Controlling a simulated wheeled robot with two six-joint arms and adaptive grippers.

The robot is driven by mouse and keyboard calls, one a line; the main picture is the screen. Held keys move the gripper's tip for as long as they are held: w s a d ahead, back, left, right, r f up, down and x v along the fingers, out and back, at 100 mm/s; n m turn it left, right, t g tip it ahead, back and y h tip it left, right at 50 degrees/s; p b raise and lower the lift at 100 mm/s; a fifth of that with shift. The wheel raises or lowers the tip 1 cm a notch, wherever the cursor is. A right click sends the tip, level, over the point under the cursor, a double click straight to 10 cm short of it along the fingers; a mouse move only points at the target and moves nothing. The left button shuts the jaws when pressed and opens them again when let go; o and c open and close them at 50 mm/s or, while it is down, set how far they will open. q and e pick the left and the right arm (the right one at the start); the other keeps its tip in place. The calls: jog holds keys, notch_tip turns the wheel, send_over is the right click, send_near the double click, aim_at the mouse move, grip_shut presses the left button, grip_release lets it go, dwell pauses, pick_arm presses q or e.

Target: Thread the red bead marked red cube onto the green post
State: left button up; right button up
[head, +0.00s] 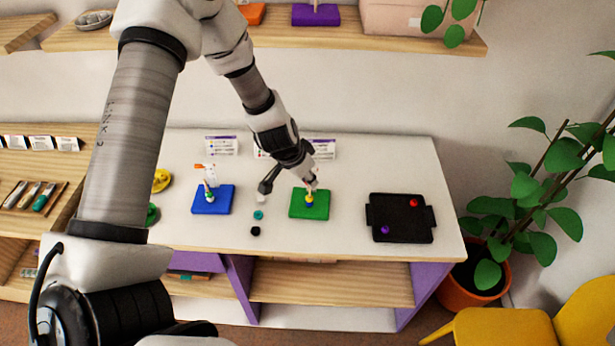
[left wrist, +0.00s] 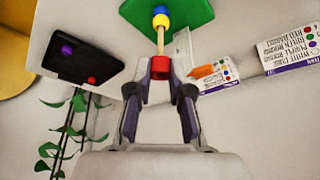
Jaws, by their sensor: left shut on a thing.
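The green board (head: 299,211) with its thin post lies on the white table, and also shows in the left wrist view (left wrist: 199,14). A blue bead (head: 309,205) and a yellow bead (head: 309,197) sit low on the post (left wrist: 160,42). My left gripper (head: 311,184) is over the post, its fingers shut on a red bead (left wrist: 160,66). In the left wrist view the bead lines up with the post's upper end; I cannot tell whether the post is inside it. The fingers hide its sides. My right gripper is not in view.
A black tray (head: 400,228) at the right holds another red bead (head: 414,202) and a purple bead (head: 384,230). A blue board (head: 222,206) with a post stands left of the green one. Loose beads (head: 257,215) lie between the boards. Cards (head: 323,148) stand behind.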

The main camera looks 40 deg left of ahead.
pick_arm(q)
jog(key=shift+f, duration=0.1)
jog(key=shift+f+b, duration=0.85)
jog(key=shift+f, duration=0.05)
jog(key=o, duration=0.7)
jog(key=shift+r, duration=0.1)
jog(key=v, duration=1.2)
jog(key=shift+d, duration=0.1)
